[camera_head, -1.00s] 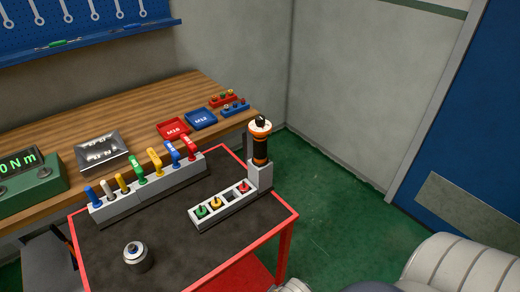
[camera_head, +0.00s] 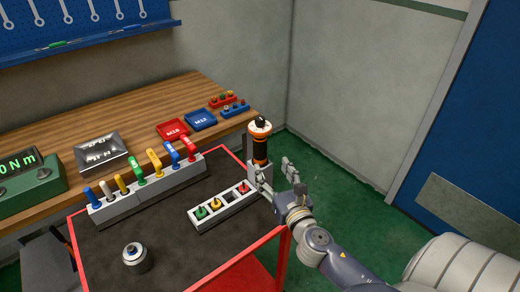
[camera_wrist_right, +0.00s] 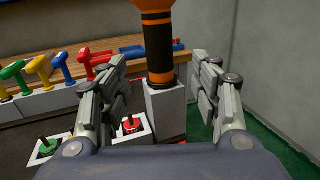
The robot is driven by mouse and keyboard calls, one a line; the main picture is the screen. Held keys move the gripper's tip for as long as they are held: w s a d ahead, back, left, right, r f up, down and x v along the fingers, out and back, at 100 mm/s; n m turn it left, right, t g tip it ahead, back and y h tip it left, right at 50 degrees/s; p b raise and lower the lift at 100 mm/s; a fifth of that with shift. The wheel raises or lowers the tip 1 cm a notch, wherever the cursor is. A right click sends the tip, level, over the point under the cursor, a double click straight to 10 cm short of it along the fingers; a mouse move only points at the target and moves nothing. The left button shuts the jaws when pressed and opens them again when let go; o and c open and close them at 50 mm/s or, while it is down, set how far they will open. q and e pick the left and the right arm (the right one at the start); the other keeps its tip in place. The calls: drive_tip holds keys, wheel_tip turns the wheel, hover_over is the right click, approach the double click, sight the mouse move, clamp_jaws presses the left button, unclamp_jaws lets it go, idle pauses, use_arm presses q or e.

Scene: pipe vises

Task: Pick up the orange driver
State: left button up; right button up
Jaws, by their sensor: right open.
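The orange driver (camera_head: 260,147) stands upright in a grey holder (camera_head: 262,171) at the right end of the cart. It has a black grip, orange bands and a pale top. In the right wrist view the driver (camera_wrist_right: 159,50) rises between the two fingers, its top cut off by the frame. My right gripper (camera_head: 277,174) is open, in front and to the right of the driver. Its fingers (camera_wrist_right: 160,85) are apart on either side of the driver, and neither visibly touches it. My left gripper is not in view.
A tray with coloured bits (camera_head: 221,208) adjoins the holder. A rack of coloured handles (camera_head: 150,190) stands behind it on the red-edged cart (camera_head: 178,252). A round metal piece (camera_head: 135,257) sits near the front. The wooden bench (camera_head: 150,108) lies behind.

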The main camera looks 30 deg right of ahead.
sight(263, 152)
drive_tip(key=p+x, duration=0.1)
drive_tip(key=x, duration=0.5)
drive_tip(key=shift+w+r, duration=0.1)
drive_tip(key=shift+w, duration=0.15)
drive_tip(key=p+x, duration=0.1)
drive_tip(key=x, duration=0.3)
drive_tip(key=shift+w, duration=0.15)
drive_tip(key=c, duration=1.3)
clamp_jaws()
drive_tip(key=shift+r, duration=0.15)
